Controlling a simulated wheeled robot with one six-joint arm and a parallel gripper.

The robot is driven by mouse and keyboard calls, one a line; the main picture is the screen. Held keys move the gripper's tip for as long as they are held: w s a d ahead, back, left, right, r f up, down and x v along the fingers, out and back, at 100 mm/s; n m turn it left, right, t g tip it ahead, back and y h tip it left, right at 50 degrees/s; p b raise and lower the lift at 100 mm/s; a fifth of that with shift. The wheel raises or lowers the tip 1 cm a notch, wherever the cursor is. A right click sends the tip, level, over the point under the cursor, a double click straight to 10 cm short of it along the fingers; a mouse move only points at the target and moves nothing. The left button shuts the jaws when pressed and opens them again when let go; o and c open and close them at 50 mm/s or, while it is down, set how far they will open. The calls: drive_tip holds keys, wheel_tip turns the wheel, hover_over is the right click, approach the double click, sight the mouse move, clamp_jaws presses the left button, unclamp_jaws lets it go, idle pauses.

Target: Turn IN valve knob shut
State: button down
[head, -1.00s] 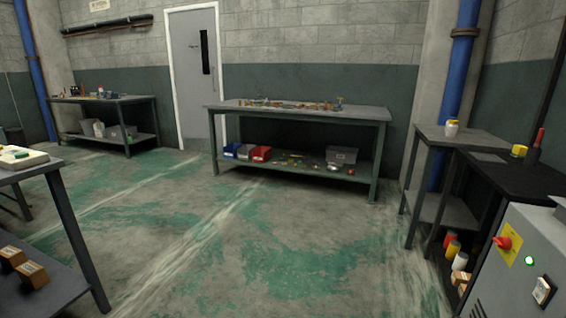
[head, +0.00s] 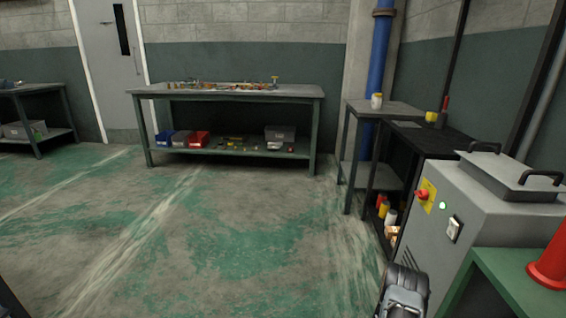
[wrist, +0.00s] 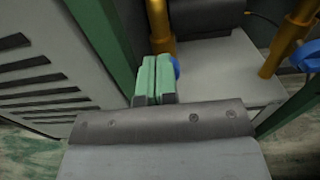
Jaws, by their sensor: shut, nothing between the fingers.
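My gripper (wrist: 153,80) is shut and empty in the wrist view, its two green fingertips together. A blue knob (wrist: 177,68) shows partly behind the fingertips, beside a brass-coloured pipe (wrist: 160,28). I cannot tell whether the fingers touch it. A second blue knob (wrist: 305,55) is at the right edge by another brass-coloured pipe (wrist: 283,45). No label is readable, so I cannot tell which is the IN valve knob. Neither blue knob shows in the head view.
A grey cabinet (head: 485,215) with a red switch (head: 422,194) stands at the right. A green bench (head: 510,290) with a red cone-shaped object (head: 550,265) is in front of it. A workbench (head: 230,92) stands by the back wall. The floor at centre-left is clear.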

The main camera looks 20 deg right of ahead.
drive_tip(key=shift+d+r, duration=0.4)
drive_tip(key=shift+d, duration=0.25)
drive_tip(key=shift+w, duration=0.1)
drive_tip(key=v, duration=0.6)
drive_tip(key=shift+a+f+p, duration=0.15)
drive_tip(key=shift+p, duration=0.25)
